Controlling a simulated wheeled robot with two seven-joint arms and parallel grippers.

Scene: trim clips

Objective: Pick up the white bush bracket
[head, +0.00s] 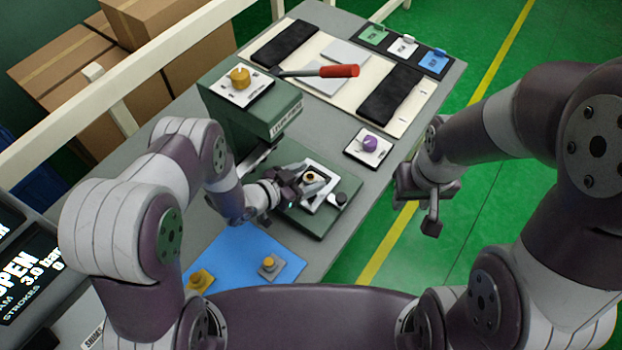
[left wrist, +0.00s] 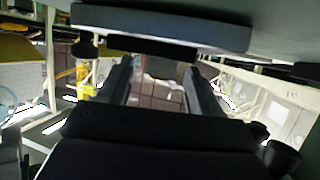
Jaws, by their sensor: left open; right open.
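A white bracket-like piece (head: 322,190) with a small brown bush in it sits on the dark green base (head: 322,223) of the press. My left gripper (head: 297,190) is open at its left edge, low and close to it; I cannot tell whether they touch. Part of the piece is hidden by the gripper. In the left wrist view the two fingers (left wrist: 160,88) stand apart with nothing clear between them, and the bracket cannot be made out there. My right gripper (head: 428,205) is open and empty, off the right edge of the table.
The green press head (head: 262,125) stands just behind my left gripper. A blue mat (head: 235,262) with grey and yellow pieces lies in front. A purple knob (head: 369,144) on a card is to the right. A red-handled tool (head: 338,71) and small coloured cards are at the back.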

